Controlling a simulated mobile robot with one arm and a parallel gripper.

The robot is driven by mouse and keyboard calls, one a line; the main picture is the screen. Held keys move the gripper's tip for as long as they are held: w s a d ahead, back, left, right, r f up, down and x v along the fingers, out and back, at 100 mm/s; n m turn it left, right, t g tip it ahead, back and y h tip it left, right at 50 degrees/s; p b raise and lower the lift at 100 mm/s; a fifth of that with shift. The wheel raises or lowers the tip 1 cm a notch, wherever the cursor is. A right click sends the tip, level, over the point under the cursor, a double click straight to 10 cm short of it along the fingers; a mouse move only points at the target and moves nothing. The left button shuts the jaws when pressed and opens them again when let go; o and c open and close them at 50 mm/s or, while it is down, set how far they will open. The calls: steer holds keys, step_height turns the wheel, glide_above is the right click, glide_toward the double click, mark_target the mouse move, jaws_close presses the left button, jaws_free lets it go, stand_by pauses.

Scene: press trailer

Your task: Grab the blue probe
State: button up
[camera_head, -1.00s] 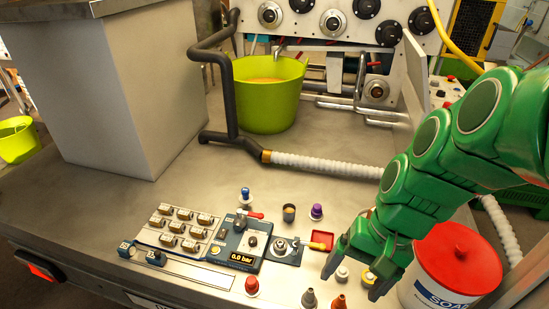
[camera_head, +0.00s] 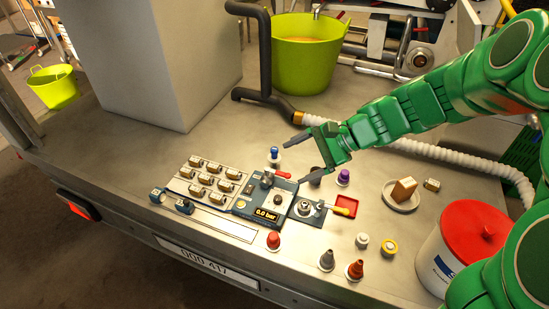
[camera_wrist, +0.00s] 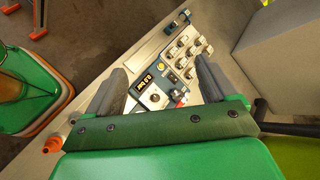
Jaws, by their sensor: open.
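The blue probe (camera_head: 274,156) is a small blue-topped piece with a pale base, standing upright behind the blue gauge panel in the head view. My gripper (camera_head: 300,161) is open and empty. Its two fingers point left, with the probe just beyond them to the left in the picture. I see no contact, and the height gap is hard to judge. In the wrist view the open jaws (camera_wrist: 160,72) frame the gauge panel, and I cannot make out the probe there.
The gauge panel (camera_head: 268,203) has a red lever. A purple-topped piece (camera_head: 343,177), a red one (camera_head: 273,240) and several other small pieces stand nearby. A green bucket (camera_head: 308,55), a dark pipe (camera_head: 262,95) and a grey block (camera_head: 180,70) bound the back.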

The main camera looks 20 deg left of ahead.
mark_target(271, 156)
steer(key=w+a+f+m+y, duration=0.2)
steer(key=w+a+f+m, duration=0.2)
steer(key=w+a, duration=0.3)
steer(key=w+f+m+t, duration=0.2)
steer(key=w+f+m, duration=0.1)
steer(key=w+f, duration=0.3)
steer(key=w+a+f+m+t, duration=0.1)
steer(key=w+f+m, duration=0.3)
steer(key=f, duration=0.5)
steer(key=w+f+m+t+y, duration=0.1)
steer(key=w+f+m+t, duration=0.2)
steer(key=w+f, duration=0.5)
steer(key=shift+a+f+m, duration=0.3)
steer(key=shift+a+m, duration=0.1)
steer(key=shift+w+x, duration=0.15)
steer(key=shift+x, duration=2.85)
steer(key=shift+w+x, duration=0.1)
steer(key=shift+x, duration=2.85)
steer(key=shift+r, duration=0.15)
steer(key=shift+c, duration=0.3)
steer(key=c, duration=1)
steer(key=shift+r, duration=0.1)
steer(key=shift+c, duration=0.2)
